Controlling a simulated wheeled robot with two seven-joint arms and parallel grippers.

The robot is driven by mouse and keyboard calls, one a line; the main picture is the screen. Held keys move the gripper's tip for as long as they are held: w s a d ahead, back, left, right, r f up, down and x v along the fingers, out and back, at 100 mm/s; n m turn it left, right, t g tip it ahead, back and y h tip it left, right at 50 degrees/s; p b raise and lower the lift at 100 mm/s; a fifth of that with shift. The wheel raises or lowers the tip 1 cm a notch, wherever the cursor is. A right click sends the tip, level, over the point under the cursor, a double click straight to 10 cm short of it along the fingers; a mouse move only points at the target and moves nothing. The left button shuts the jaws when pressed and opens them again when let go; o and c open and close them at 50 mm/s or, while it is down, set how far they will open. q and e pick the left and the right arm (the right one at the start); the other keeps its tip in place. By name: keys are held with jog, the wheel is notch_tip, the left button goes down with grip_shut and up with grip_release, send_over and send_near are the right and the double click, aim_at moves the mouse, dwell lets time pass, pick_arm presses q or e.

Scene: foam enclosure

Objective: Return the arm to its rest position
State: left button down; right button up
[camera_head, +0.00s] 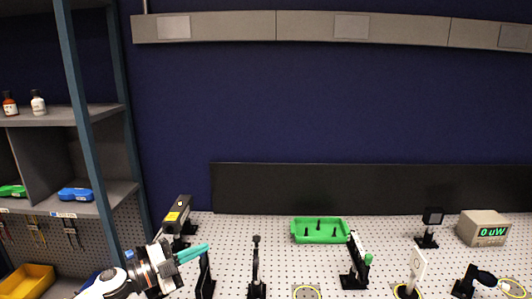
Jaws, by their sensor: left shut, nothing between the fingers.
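My left arm comes in from the lower left. Its gripper (192,253) has teal fingers that are shut and empty, pointing right above the left edge of the perforated table (235,228). The gripper is close to a black post-mounted part (205,276) on its right; I cannot tell whether they touch. My right gripper does not show.
A black device with a yellow label (177,217) stands behind the gripper. Several posts and mounts stand along the table's front. A green tray (320,231) and a meter box reading "0 uW" (483,228) sit farther back. A shelf rack (90,115) rises at left.

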pick_arm(q)
jog(key=s+f+n+t+y, duration=0.3)
jog(key=s+f+n+y, duration=1)
jog(key=n, duration=0.5)
jog(key=s+a+f+n+g+y, duration=0.15)
jog(key=s+f+g, duration=0.3)
jog(key=s, duration=0.75)
jog(key=s+a+f+n+g+y, duration=0.15)
jog(key=s+a+f+g, duration=0.35)
jog(key=s, duration=0.7)
notch_tip(320, 180, down, 24)
jog(key=s+d+g+b, duration=0.1)
jog(key=d+g, duration=0.1)
jog(key=d, duration=0.1)
jog(key=s+a+f, duration=0.1)
jog(key=s+f, duration=0.7)
jog(key=f, duration=0.1)
jog(key=s+a+f+g, duration=0.1)
jog(key=s+a+f, duration=0.1)
jog(key=s+f, duration=0.7)
jog(key=shift+a+b, duration=0.25)
jog(key=shift+b, duration=0.15)
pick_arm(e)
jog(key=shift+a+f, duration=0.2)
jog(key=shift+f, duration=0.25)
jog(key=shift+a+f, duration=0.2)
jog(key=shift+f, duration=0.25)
